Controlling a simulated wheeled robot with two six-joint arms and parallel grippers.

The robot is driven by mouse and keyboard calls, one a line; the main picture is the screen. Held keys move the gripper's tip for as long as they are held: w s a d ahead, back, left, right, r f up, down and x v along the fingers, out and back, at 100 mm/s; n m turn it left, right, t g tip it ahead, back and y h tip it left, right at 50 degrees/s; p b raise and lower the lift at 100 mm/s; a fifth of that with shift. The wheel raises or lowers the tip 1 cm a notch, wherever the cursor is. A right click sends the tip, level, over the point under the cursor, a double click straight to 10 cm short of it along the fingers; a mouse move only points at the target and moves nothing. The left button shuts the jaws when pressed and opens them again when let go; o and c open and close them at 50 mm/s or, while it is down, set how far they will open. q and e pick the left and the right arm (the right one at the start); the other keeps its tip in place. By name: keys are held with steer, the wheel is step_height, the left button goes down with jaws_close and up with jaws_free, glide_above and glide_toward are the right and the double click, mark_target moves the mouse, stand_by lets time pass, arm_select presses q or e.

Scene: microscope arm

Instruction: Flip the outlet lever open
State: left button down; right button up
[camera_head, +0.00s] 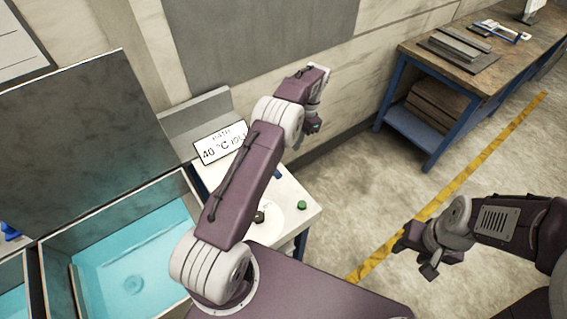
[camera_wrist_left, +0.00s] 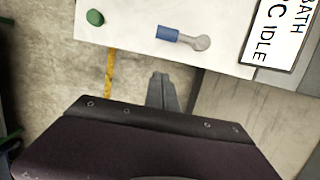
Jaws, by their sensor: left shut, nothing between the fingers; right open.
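The outlet lever (camera_wrist_left: 178,36) shows in the left wrist view as a blue grip on a grey metal pivot, lying along the white panel (camera_wrist_left: 135,28) between a green button (camera_wrist_left: 95,17) and the bath sign (camera_wrist_left: 280,30). In the head view the left gripper (camera_head: 313,124) is beyond the panel's far corner. My right gripper (camera_head: 425,256) is open and empty above the floor.
An open bath of blue water (camera_head: 130,270) with a raised dark lid (camera_head: 75,140) is at the left. The panel has a dark knob (camera_head: 259,216). A workbench (camera_head: 475,65) with tools stands at the back right. The floor around the yellow line (camera_head: 470,175) is clear.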

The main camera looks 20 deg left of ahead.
arm_select(q)
steer(key=s+a+f+p, duration=0.1)
steer(key=f, duration=0.1)
steer(key=s+f+p, duration=0.1)
steer(key=f+p, duration=0.1)
steer(key=f, duration=0.1)
steer(key=s+a+f+p, duration=0.1)
steer(key=s+f, duration=0.1)
steer(key=shift+s+a+f+p, duration=0.1)
steer(key=shift+a+f+p, duration=0.1)
steer(key=shift+a+p, duration=0.2)
steer(key=shift+s+f, duration=0.15)
steer(key=shift+a+f, duration=0.1)
steer(key=shift+f, duration=0.05)
steer(key=shift+s, duration=0.1)
